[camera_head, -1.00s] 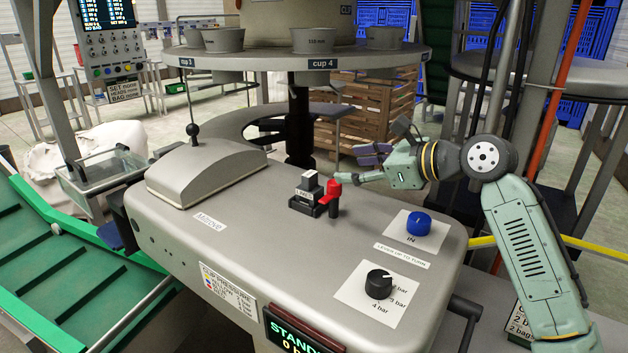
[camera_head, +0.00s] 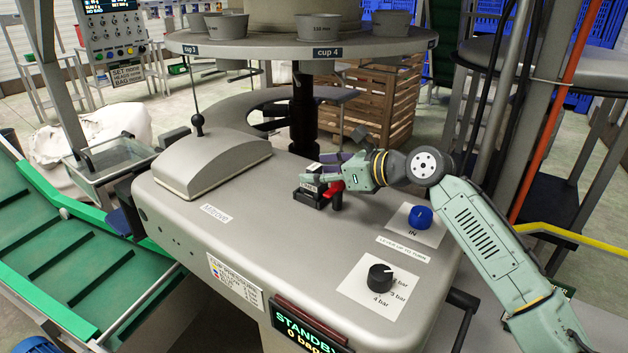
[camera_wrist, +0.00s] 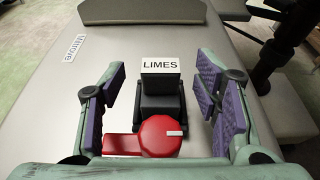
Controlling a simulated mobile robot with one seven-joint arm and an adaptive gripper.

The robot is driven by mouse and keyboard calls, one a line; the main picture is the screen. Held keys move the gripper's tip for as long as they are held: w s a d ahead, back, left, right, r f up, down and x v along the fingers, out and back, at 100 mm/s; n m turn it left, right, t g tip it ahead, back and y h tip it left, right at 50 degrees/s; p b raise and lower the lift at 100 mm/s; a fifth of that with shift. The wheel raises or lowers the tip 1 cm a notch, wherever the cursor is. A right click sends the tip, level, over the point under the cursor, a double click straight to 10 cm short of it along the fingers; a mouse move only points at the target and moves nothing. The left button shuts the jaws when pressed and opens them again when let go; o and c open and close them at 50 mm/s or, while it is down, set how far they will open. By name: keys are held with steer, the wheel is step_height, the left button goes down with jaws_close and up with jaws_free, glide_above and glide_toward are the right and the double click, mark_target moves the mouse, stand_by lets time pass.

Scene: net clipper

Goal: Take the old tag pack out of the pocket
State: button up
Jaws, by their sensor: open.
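The tag pack (camera_wrist: 160,66) is a small block with a white label reading LIMES. It stands upright in a black pocket (camera_wrist: 160,103) on the grey machine top. My gripper (camera_wrist: 160,84) is open, with its purple-padded fingers on either side of the pack and pocket, apart from both. In the head view my gripper (camera_head: 323,168) is above the machine top at the pocket (camera_head: 308,197) and partly hides the pack. A red lever (camera_wrist: 158,136) stands in front of the pocket, at the near side in the wrist view.
A blue knob (camera_head: 421,217) and a black pressure knob (camera_head: 381,278) sit on the machine top to the right. A grey raised cover (camera_head: 215,163) is at the left. The round cup table (camera_head: 270,47) overhangs the back. The machine top between cover and pocket is clear.

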steer(key=shift+w+a+f, duration=0.15)
steer(key=shift+w+a, duration=0.05)
steer(key=shift+c, duration=0.4)
steer(key=c, duration=1.2)
